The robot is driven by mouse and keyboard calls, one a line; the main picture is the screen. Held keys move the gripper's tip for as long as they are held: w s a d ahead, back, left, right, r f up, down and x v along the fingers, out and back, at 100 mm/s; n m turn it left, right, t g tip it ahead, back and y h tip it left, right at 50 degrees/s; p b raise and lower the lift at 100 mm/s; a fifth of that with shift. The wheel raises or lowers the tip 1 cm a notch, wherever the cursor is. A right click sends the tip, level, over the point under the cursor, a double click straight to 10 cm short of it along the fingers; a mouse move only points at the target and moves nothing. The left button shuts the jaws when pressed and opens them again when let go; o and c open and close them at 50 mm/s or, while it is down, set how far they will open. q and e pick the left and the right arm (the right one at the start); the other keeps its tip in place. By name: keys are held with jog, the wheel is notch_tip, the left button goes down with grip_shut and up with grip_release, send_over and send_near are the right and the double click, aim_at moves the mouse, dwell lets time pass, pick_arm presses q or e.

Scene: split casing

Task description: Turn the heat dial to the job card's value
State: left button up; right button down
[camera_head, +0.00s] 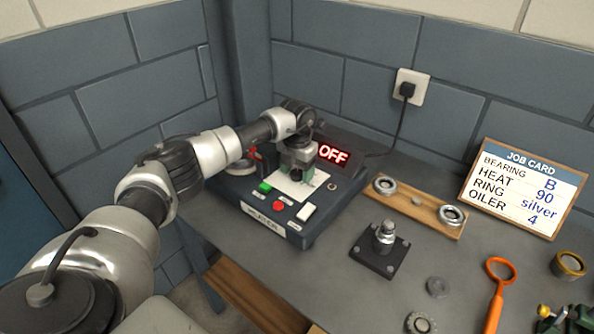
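The heater (318,222) is a dark box on the bench, with a label on its front that seems to read "HEATER". Its red display (332,154) reads "OFF". The job card (523,187) at the right reads bearing B, heat 90, ring silver, oiler 4. My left gripper (297,174) is over the heater's pale top plate. Its fingers are too small and covered to tell open from shut. I cannot make out the heat dial for certain; the gripper and wrist cover part of the heater's top. My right gripper is not in view.
A green button (265,188), a red button (278,206) and a white switch (306,212) are on the heater's front. A wooden board (418,206) with metal rings lies to its right. A black-based post (380,253) and an orange-handled tool (496,296) are nearer.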

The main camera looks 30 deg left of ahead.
aim_at(297, 172)
pick_arm(q)
notch_tip(297, 172, up, 11)
jog(key=b, duration=0.1)
jog(key=shift+b, duration=0.35)
dwell(0.3)
jog(key=shift+f, duration=0.2)
